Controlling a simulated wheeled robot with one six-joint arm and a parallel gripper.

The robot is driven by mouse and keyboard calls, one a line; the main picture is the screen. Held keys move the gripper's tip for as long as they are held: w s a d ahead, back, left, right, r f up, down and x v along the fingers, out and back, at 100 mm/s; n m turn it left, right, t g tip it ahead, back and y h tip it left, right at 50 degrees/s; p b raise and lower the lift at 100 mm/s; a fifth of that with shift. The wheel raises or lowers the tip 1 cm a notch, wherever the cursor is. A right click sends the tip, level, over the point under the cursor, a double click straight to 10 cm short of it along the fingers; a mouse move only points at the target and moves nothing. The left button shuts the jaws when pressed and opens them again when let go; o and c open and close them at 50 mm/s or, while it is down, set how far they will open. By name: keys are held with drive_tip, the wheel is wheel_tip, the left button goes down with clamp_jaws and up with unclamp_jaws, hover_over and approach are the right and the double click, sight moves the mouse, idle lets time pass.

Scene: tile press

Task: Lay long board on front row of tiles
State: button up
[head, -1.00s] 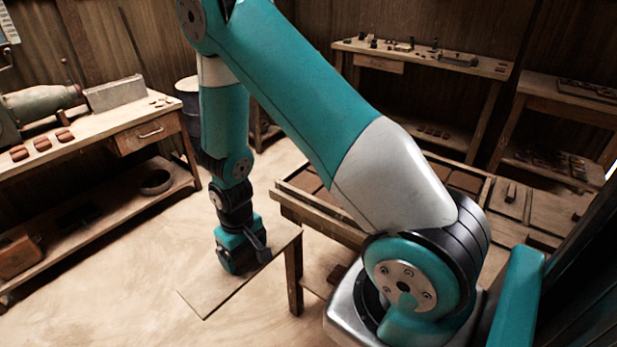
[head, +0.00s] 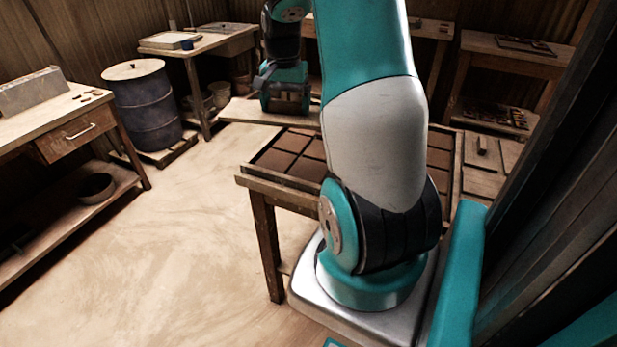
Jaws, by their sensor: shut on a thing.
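The long board (head: 244,112) is a flat, pale wooden plank. My gripper (head: 286,108) is shut on it and holds it raised at the far left side of the tile table. The board's right part is hidden behind my arm. The brown tiles (head: 291,141) lie in rows inside the wooden frame of the table (head: 256,180). My arm covers the middle of the tiles. Whether the board touches the frame's far edge cannot be told from this view.
A workbench (head: 75,120) with a drawer stands at the left. A dark barrel (head: 146,105) stands on a low pallet. A small table (head: 212,42) is at the back, shelves (head: 516,60) at the back right. The floor left of the tile table is clear.

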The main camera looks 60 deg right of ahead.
sight(309, 118)
drive_tip(key=s+d+r+m, duration=0.1)
drive_tip(key=s+d+r, duration=0.1)
drive_tip(key=s+d+r+m, duration=0.1)
drive_tip(key=s, duration=0.1)
drive_tip(key=shift+s+d+m, duration=0.1)
drive_tip(key=shift+d+m, duration=0.05)
drive_tip(key=shift+m, duration=0.15)
wheel_tip(309, 118, down, 15)
drive_tip(key=shift+s+f, duration=0.1)
drive_tip(key=shift+f, duration=2.2)
drive_tip(key=shift+f+b, duration=0.15)
drive_tip(key=shift+b, duration=0.15)
drive_tip(key=o, duration=0.8)
wheel_tip(309, 118, up, 12)
drive_tip(key=shift+r, duration=0.2)
